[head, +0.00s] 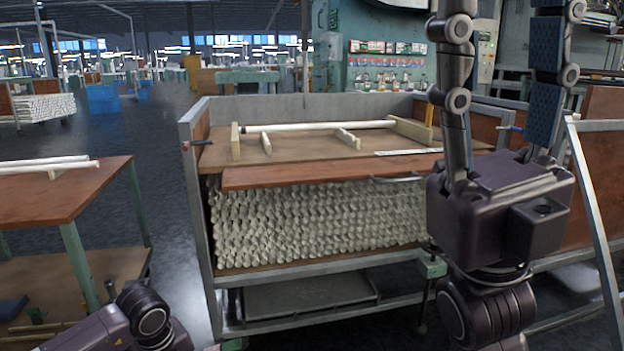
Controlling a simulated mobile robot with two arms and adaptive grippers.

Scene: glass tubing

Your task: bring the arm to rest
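My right gripper (503,75) stands upright at the right of the head view, with its palm low and its jointed fingers pointing up past the top edge. The fingers are spread apart, with nothing seen between them; their tips are cut off. Part of my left arm (145,312) shows at the bottom left, but its gripper is out of view. A long pale tube (330,125) lies across wooden supports on top of the cart (188,170). My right gripper hides part of the cart's right side.
A brown table (75,195) at the left carries pale tubes (45,165). Dark floor (160,170) is open between table and cart. A metal frame post (595,225) stands at the right.

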